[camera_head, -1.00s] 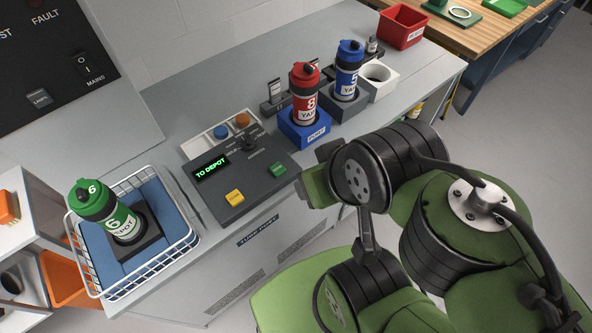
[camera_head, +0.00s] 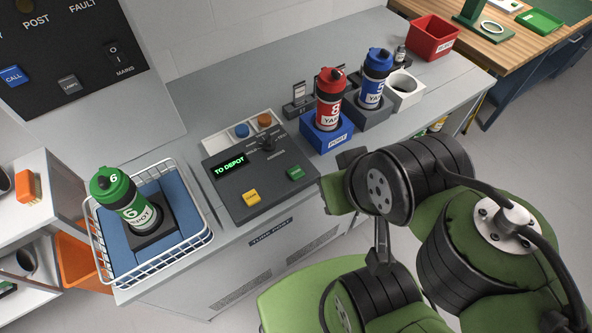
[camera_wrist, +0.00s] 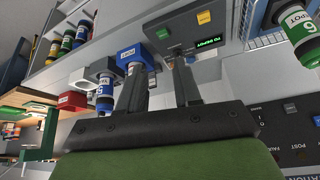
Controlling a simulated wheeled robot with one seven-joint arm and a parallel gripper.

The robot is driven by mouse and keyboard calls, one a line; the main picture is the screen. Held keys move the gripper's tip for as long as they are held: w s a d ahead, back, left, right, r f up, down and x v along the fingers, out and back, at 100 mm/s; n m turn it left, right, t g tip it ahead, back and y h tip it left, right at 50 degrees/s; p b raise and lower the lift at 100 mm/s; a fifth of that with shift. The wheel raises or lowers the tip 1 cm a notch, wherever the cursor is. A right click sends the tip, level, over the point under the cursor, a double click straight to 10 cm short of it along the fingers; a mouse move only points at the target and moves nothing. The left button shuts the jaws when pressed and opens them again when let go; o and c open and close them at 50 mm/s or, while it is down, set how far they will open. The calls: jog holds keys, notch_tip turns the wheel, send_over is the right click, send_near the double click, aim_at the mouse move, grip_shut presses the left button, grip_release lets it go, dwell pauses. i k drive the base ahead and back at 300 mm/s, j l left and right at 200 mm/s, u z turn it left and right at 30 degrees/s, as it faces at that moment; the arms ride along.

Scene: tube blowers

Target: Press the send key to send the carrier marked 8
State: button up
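The red carrier marked 8 (camera_head: 330,98) stands upright in a blue holder labelled PORT (camera_head: 326,138). Its label reads YA, with the rest turned away. Left of it is a dark console (camera_head: 245,180) with a lit display (camera_head: 229,165) reading TO DEPOT, a yellow key (camera_head: 251,197), a green key (camera_head: 295,173) and a black selector lever (camera_head: 267,143). The key lettering is too small to read. The keys also show in the wrist view, yellow (camera_wrist: 204,17) and green (camera_wrist: 162,34). My gripper (camera_wrist: 160,72) is open and empty, its fingers apart below the console there; in the head view my arm hides it.
A blue carrier (camera_head: 372,80) stands in a grey holder beside an empty white one (camera_head: 404,92). A red bin (camera_head: 432,38) is at the back.

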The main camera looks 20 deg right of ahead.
aim_at(295, 173)
jog(key=l+u, duration=0.1)
jog(key=u, duration=0.35)
jog(key=l+u, duration=0.15)
jog(key=u, duration=0.3)
jog(key=l+u, duration=0.2)
jog(key=u, duration=0.3)
jog(key=l+u, duration=0.15)
jog(key=u, duration=0.3)
jog(key=l+u, duration=0.1)
jog(key=u, duration=0.35)
jog(key=k+l+u, duration=0.1)
jog(key=u, duration=0.35)
jog(key=l+u, duration=0.1)
jog(key=u, duration=0.35)
jog(key=k+u, duration=0.15)
jog(key=u, duration=0.35)
